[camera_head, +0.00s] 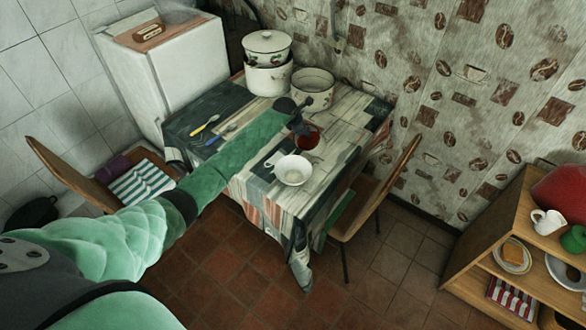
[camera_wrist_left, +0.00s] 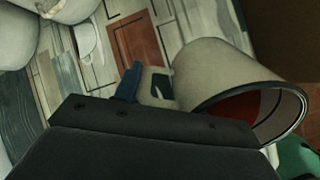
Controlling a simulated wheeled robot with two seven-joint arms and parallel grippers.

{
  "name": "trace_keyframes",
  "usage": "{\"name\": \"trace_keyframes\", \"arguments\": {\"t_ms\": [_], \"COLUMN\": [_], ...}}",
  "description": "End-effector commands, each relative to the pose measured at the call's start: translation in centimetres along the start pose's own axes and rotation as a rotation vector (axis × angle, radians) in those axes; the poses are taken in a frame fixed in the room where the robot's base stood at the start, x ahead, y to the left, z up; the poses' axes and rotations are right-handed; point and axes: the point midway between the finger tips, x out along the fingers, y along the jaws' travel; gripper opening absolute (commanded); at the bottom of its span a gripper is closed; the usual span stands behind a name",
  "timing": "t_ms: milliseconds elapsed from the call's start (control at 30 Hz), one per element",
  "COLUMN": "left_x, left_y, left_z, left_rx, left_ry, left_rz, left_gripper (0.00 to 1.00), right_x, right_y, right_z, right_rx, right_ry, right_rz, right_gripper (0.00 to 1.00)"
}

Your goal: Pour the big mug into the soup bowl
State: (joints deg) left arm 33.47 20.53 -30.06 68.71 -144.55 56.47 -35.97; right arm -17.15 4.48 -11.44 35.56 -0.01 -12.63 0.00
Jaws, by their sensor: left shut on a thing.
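The white soup bowl (camera_head: 293,170) stands on the cloth-covered table near its front edge, with something pale inside. My left gripper (camera_head: 298,122) is above the table, behind the bowl, shut on the big mug (camera_head: 309,140). Red contents show in the mug's mouth. In the left wrist view the mug (camera_wrist_left: 205,75) is pale with a dark rim, its handle is at the gripper (camera_wrist_left: 145,88), and red liquid shows inside. The mug is just behind the bowl in the head view; I cannot tell its exact tilt. My right gripper is not in view.
An open pot (camera_head: 312,88) and stacked pots with a lid (camera_head: 267,62) stand at the table's back. A yellow-handled utensil (camera_head: 206,125) lies at the left. Chairs (camera_head: 374,200) flank the table. A wooden shelf (camera_head: 520,265) stands at the right.

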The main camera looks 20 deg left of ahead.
Motion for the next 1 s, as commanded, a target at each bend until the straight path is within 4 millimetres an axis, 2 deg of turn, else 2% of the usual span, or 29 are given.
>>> {"name": "trace_keyframes", "arguments": {"t_ms": [433, 1000], "left_x": [-0.78, -1.16], "left_y": [0.05, -0.02], "left_z": [0.08, -0.05], "left_rx": [-0.001, 0.000], "left_ry": [-0.045, -0.099], "left_rz": [0.027, 0.058], "left_gripper": [0.00, 0.00], "right_x": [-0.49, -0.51], "right_y": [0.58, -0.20], "right_z": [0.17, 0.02], "right_rx": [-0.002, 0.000], "right_ry": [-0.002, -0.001], "right_rz": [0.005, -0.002], "right_gripper": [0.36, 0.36]}}
